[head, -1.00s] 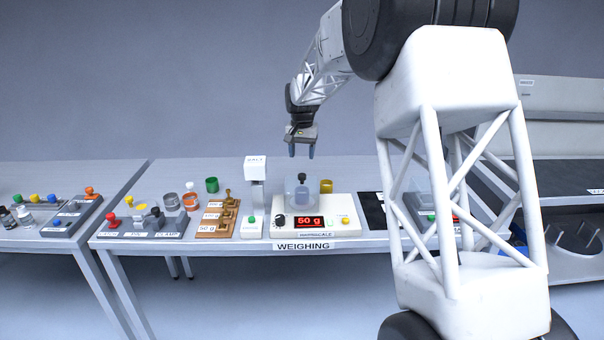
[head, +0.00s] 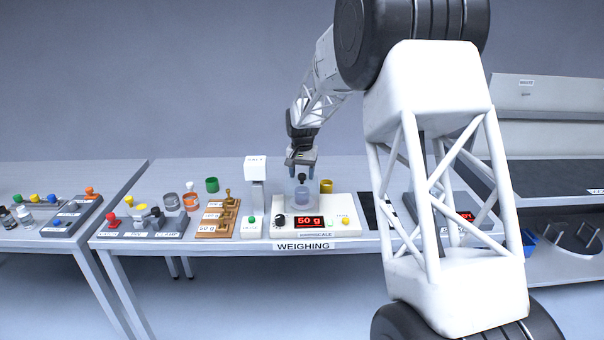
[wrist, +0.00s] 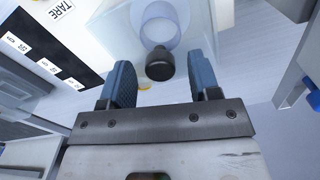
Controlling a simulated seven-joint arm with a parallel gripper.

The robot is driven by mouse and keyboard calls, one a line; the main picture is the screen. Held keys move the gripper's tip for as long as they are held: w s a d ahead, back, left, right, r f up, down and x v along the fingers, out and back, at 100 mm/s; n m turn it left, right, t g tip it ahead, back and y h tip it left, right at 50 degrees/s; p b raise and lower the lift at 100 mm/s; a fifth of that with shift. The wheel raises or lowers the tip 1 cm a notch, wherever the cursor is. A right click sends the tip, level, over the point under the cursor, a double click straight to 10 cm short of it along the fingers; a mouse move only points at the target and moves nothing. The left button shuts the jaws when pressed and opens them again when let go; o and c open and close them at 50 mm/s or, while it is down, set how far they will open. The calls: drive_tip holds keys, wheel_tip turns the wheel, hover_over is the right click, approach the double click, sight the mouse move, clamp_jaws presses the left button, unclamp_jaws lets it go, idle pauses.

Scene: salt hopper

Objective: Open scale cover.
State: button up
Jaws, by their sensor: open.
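The weighing scale (head: 328,231) is a cream box on the table, with a red display reading 50 g. On top of it stands a translucent cover (head: 302,196) with a dark knob (head: 302,178). In the wrist view the dark knob (wrist: 160,64) shows between the two blue fingers, with the clear cover (wrist: 196,22) around and beyond it. My gripper (head: 302,163) is open, pointing down just above the knob. In the wrist view my gripper (wrist: 162,84) has a gap on both sides of the knob; I cannot tell whether the fingertips reach its height.
A yellow-brown cup (head: 326,186) stands right behind the cover. A white salt dispenser (head: 256,170) rises to the left, near brass weights on a wooden block (head: 216,218). A dark panel (head: 378,211) lies to the right. The table behind the scale is mostly clear.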

drive_tip(key=shift+f, duration=0.1)
drive_tip(key=shift+c, duration=0.5)
clamp_jaws()
drive_tip(key=d, duration=1.1)
drive_tip(key=shift+d, duration=0.35)
drive_tip(key=shift+o, duration=0.5)
unclamp_jaws()
wheel_tip(320, 180, up, 8)
